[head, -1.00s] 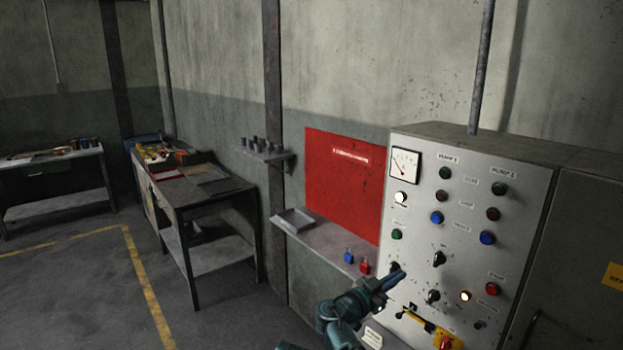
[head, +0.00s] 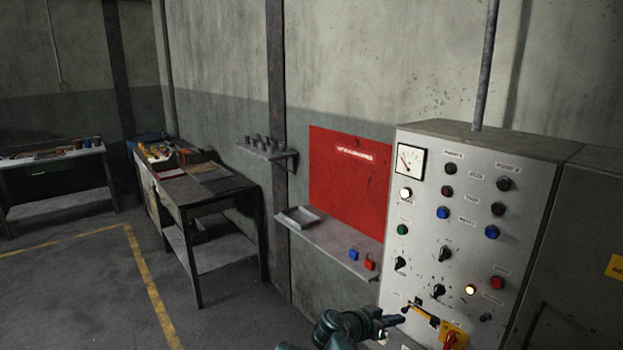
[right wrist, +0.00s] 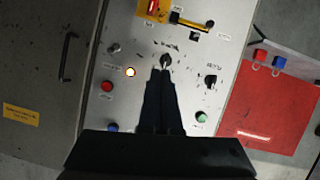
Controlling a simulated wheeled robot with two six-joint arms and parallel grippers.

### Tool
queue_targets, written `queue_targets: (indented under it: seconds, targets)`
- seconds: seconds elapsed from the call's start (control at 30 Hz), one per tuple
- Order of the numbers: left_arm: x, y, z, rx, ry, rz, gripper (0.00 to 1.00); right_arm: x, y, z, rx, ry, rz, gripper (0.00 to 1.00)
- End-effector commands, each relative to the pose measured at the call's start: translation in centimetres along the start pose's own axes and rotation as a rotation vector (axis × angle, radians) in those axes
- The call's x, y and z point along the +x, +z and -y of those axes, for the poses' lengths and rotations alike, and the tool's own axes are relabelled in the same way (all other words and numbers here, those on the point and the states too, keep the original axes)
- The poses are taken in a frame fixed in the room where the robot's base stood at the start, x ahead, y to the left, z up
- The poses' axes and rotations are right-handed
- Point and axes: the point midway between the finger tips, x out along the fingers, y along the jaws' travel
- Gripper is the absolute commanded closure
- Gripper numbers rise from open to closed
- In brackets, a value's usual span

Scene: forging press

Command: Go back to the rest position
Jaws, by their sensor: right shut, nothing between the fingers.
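My right gripper (head: 394,321) is low in front of the control cabinet (head: 420,262) in the head view. It is shut and empty. In the right wrist view the closed fingers (right wrist: 160,85) point at the cabinet face, with their tips seen near a black rotary knob (right wrist: 166,60). I cannot tell how far the tips are from the panel. My left gripper is not in view.
The cabinet carries buttons, lamps, a gauge (head: 410,160) and a yellow-and-red switch (head: 453,336). A shelf (head: 335,246) with blue (head: 353,254) and red padlocks (head: 369,262) sits left of it, below a red board (head: 348,185). A workbench (head: 205,190) stands further left; floor between is clear.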

Motion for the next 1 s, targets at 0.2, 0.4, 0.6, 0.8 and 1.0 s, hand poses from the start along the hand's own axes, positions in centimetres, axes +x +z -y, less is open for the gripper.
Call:
queue_targets:
  seconds: [0.2, 0.4, 0.6, 0.8, 1.0]
  targets:
    - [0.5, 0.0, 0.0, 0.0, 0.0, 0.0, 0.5, -2.7, 9.1, -1.5, -0.335, -0.091, 0.341, 1.0]
    - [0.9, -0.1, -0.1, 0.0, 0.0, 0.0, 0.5, -8.6, 18.0, -2.6, -0.738, -0.371, 0.683, 1.0]
    - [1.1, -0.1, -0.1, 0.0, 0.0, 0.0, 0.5, -13.6, 22.3, -3.3, -0.98, -0.641, 0.843, 1.0]
    - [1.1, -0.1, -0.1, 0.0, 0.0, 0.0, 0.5, -15.3, 23.3, -3.4, -1.051, -0.74, 0.88, 1.0]
    - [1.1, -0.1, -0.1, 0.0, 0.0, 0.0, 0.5, -15.3, 23.2, -3.4, -1.052, -0.742, 0.88, 1.0]
